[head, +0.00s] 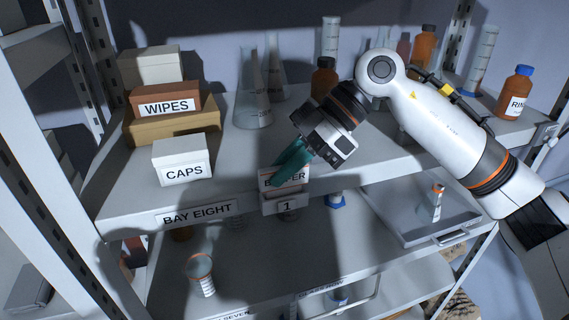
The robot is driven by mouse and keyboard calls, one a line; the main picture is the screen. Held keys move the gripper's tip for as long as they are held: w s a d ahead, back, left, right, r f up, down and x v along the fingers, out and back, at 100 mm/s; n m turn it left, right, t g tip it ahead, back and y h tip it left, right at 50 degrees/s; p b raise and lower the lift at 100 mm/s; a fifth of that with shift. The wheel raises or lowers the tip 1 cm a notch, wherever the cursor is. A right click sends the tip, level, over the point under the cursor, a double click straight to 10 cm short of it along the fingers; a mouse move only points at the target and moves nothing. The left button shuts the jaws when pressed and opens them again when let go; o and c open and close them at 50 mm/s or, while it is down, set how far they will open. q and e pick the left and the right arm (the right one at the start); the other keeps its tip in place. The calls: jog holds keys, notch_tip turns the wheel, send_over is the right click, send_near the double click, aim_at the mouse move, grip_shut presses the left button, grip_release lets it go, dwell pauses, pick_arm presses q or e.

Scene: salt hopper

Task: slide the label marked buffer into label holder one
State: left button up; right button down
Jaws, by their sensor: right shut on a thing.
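The label marked BUFFER (294,178) is a small white card with dark letters and an orange-red stripe, upright at the front edge of the upper shelf. My right gripper (287,166) is shut on it with teal fingers, which cover part of the word. Label holder one (285,205) is a grey holder marked 1 on the shelf's front edge. The label is directly above the holder, with its lower edge at or close to the holder's top; I cannot tell whether it is inside. My left gripper is not in view.
Boxes marked CAPS (183,162) and WIPES (166,102) stand on the upper shelf (240,165) at left. Flasks (253,95) and a brown bottle (324,78) stand behind my gripper. A BAY EIGHT sign (197,213) is left of the holder. A tray (408,215) lies below right.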

jog(key=shift+f+b, duration=0.35)
jog(key=shift+f, duration=0.35)
jog(key=c, duration=0.9)
grip_release()
jog(key=shift+d+r, duration=0.1)
jog(key=shift+r, duration=0.1)
jog(key=shift+p+v, duration=1.95)
jog(key=shift+v, duration=0.95)
